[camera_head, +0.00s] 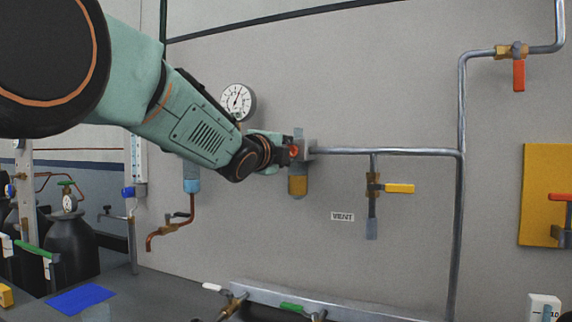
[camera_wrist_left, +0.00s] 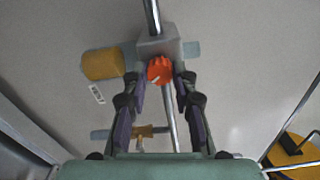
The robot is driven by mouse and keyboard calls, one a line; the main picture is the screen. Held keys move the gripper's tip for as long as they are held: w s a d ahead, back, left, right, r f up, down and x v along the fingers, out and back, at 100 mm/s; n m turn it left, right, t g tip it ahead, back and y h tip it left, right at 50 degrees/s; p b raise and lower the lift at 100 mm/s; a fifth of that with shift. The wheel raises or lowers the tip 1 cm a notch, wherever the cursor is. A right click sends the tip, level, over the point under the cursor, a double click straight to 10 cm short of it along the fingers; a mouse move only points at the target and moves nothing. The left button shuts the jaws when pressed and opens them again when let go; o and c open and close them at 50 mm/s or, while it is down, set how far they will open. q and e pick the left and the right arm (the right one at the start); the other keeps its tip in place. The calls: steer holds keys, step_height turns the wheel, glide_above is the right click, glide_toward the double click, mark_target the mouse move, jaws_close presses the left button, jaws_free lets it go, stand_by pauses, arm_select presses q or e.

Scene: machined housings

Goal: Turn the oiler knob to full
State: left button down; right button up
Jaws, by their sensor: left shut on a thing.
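The oiler is a grey block (camera_head: 309,147) on the wall pipe, with an amber bowl (camera_head: 298,186) hanging below it. Its red-orange knob (camera_head: 294,151) faces my left gripper (camera_head: 288,152). In the left wrist view the knob (camera_wrist_left: 159,70) sits between the two fingertips of my left gripper (camera_wrist_left: 160,76), against the grey block (camera_wrist_left: 160,46). A pale mark shows on the knob. The left gripper is shut on the knob. The amber bowl (camera_wrist_left: 103,64) lies to the left in that view. My right gripper is not in view.
A pressure gauge (camera_head: 238,101) is on the wall above my left forearm. A red-handled valve (camera_head: 519,75) is at upper right. A yellow panel (camera_head: 546,195) stands at right.

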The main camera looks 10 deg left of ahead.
arm_select(q)
steer(key=shift+f+m+b, duration=0.1)
steer(key=shift+m+b, duration=2.3)
steer(key=shift+m, duration=1.2)
steer(key=c, duration=1.1)
jaws_free()
steer(key=shift+o, duration=0.2)
steer(key=s+a, duration=0.1)
steer(key=s, duration=0.6)
steer(key=shift+s+a, duration=0.15)
steer(key=shift+a, duration=0.05)
